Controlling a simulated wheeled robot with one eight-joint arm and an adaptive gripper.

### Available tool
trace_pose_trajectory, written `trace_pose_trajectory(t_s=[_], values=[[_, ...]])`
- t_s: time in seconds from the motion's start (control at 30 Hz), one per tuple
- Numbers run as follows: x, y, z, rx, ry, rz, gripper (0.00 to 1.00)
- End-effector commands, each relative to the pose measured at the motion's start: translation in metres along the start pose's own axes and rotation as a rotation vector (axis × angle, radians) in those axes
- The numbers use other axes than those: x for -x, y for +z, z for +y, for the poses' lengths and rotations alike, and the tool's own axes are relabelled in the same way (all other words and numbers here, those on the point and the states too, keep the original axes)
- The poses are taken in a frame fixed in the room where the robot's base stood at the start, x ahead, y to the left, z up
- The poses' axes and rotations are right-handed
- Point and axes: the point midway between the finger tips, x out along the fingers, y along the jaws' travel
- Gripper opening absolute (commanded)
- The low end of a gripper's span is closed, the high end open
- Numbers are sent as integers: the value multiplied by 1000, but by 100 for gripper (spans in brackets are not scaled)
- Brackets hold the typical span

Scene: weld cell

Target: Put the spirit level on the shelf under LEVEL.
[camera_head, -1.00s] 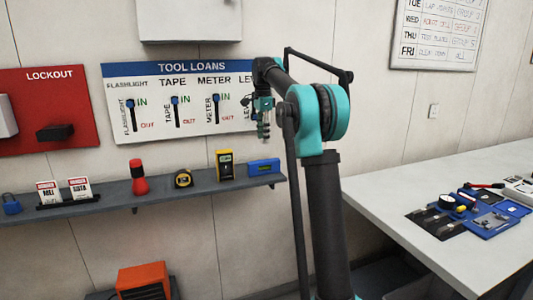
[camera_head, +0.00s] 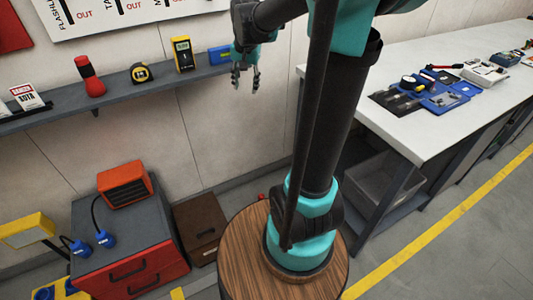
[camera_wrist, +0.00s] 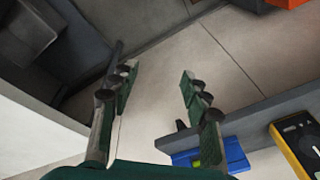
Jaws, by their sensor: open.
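The blue spirit level (camera_head: 219,54) lies on the right end of the grey wall shelf (camera_head: 150,80), partly behind my arm in the head view. It also shows in the wrist view (camera_wrist: 183,158), at the lower middle and partly hidden by a finger. My gripper (camera_head: 245,80) is open and empty, in front of the shelf's right end and close to the level, with its fingers pointing down. In the wrist view its fingers (camera_wrist: 157,95) are spread with bare floor and wall between them. The LEVEL label is out of view now.
A yellow multimeter (camera_head: 183,54), a tape measure (camera_head: 141,73) and a red flashlight (camera_head: 90,77) stand left of the level on the shelf. A white workbench (camera_head: 420,120) with tools stands at right. An orange unit (camera_head: 124,184) sits on a cabinet below.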

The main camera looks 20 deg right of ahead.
Motion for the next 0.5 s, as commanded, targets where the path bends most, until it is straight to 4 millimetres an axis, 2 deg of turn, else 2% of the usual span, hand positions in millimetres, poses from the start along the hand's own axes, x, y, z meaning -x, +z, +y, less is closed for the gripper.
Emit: trace_pose_trajectory(t_s=[0.03,0.3,0.4,0.5], values=[[-12,23,16,54,-8,14,47],[-71,134,93,374,-34,97,47],[-86,164,113,459,-36,121,47],[-96,184,126,515,-37,136,47]])
